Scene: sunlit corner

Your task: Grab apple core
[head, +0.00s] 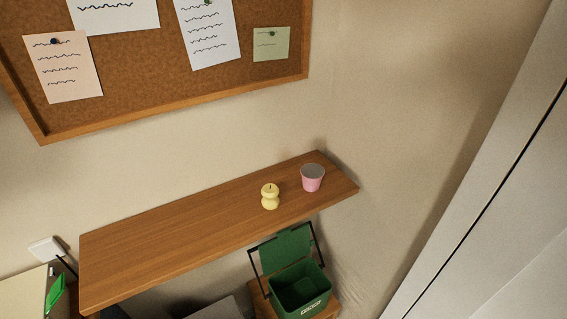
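The apple core (270,197) is pale yellow with a narrow waist and a small dark stem. It stands upright on the wooden shelf (170,250), near the shelf's front edge and toward its right end. Neither of my grippers shows in the head view.
A pink cup (312,179) stands just right of the core. Below the shelf is a green bin (299,293) with its lid raised. A corkboard (150,70) hangs above. A white panel (500,200) runs down the right side. The shelf's left part is clear.

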